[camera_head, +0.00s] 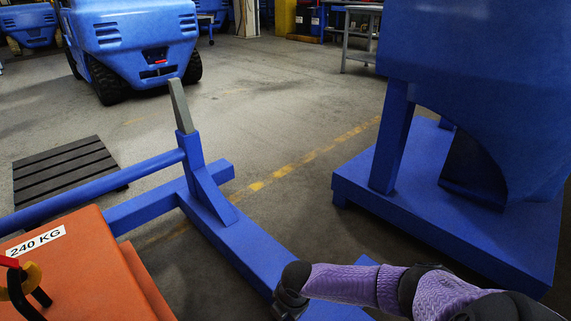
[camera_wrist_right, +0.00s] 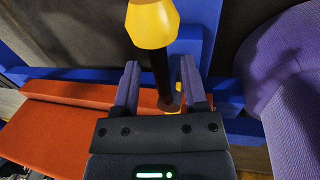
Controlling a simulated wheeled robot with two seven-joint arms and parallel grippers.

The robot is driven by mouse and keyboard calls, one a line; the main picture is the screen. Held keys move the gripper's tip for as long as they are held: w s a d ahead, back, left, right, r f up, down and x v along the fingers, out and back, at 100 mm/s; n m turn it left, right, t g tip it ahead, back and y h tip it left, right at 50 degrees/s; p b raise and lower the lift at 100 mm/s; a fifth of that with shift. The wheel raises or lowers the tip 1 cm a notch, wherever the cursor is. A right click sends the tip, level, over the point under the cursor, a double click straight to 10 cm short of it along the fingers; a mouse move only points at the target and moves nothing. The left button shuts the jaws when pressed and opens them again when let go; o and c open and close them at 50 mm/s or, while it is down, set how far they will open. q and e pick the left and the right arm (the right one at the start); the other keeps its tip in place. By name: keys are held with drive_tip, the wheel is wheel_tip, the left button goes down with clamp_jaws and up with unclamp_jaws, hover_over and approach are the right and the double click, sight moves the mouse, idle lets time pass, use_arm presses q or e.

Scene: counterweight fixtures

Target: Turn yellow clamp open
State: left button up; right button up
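The yellow clamp shows in the right wrist view as a yellow knob (camera_wrist_right: 152,24) on a black stem (camera_wrist_right: 160,72). My right gripper (camera_wrist_right: 160,84) is open, with one finger on each side of the stem's lower part. A gap shows on both sides, and I cannot tell whether either finger touches it. The clamp is not clearly seen in the head view, where my purple right arm reaches in from the right and its dark wrist end is at the bottom edge. My left gripper is not in view.
An orange 240 KG weight (camera_head: 75,275) stands at lower left, with a yellow, black and red fitting (camera_head: 32,276) on it. A blue frame (camera_head: 215,225) runs beside it. A blue machine base (camera_head: 440,220) stands at right. Open floor (camera_head: 270,130) lies between and beyond.

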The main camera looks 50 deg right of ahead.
clamp_jaws()
idle(1.2)
